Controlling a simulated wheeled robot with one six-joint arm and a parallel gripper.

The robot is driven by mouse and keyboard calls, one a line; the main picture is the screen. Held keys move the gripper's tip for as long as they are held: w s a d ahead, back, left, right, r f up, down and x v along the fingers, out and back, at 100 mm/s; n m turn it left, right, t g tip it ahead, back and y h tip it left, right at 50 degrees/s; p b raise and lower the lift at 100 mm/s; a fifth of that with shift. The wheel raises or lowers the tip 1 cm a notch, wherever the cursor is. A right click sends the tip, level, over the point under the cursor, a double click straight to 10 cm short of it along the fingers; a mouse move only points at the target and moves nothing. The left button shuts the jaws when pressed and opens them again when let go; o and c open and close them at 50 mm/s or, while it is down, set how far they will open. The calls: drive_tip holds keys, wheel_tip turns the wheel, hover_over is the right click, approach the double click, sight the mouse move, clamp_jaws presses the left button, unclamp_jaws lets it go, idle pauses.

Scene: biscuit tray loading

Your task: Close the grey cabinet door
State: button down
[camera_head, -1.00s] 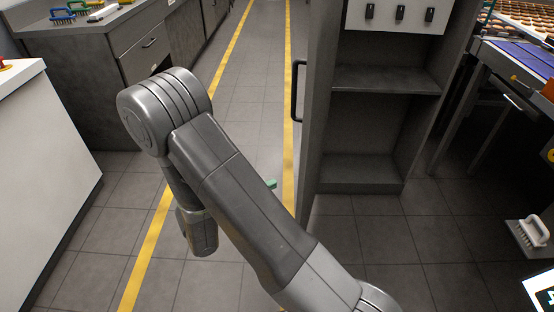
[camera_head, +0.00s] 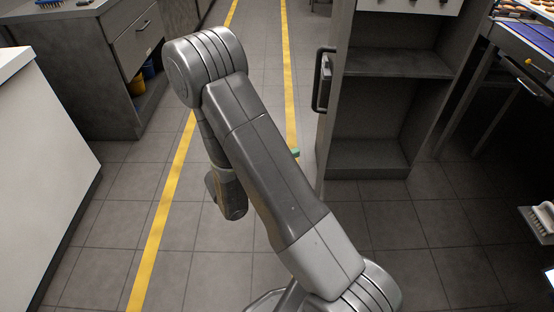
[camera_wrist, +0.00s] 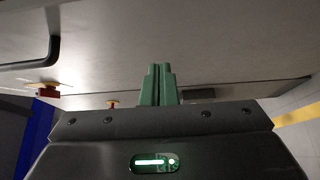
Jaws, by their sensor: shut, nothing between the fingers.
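The grey cabinet (camera_head: 372,155) stands right of centre in the head view, with its shelves showing. Its door (camera_head: 337,60) stands open, swung out towards me and seen nearly edge-on. The door's dark handle (camera_head: 318,80) is on its left face. My gripper's green fingertips (camera_head: 296,152) show just left of the door's lower part; my arm hides the rest. In the wrist view the green fingers (camera_wrist: 158,85) are together and empty. A broad grey panel (camera_wrist: 190,40), apparently the door's face, spans the view with a dark handle (camera_wrist: 30,63) at left. I cannot tell whether the fingers touch it.
A grey counter (camera_head: 95,75) and a white-sided unit (camera_head: 45,170) stand at left. A conveyor table (camera_head: 525,40) is at right, with a white brush (camera_head: 543,218) below it. Tiled floor between yellow lines is clear.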

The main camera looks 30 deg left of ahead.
drive_tip(key=w+d, duration=0.2)
drive_tip(key=d, duration=0.2)
drive_tip(key=shift+w+d, duration=0.35)
drive_tip(key=shift+w, duration=0.05)
drive_tip(key=shift+d, duration=0.1)
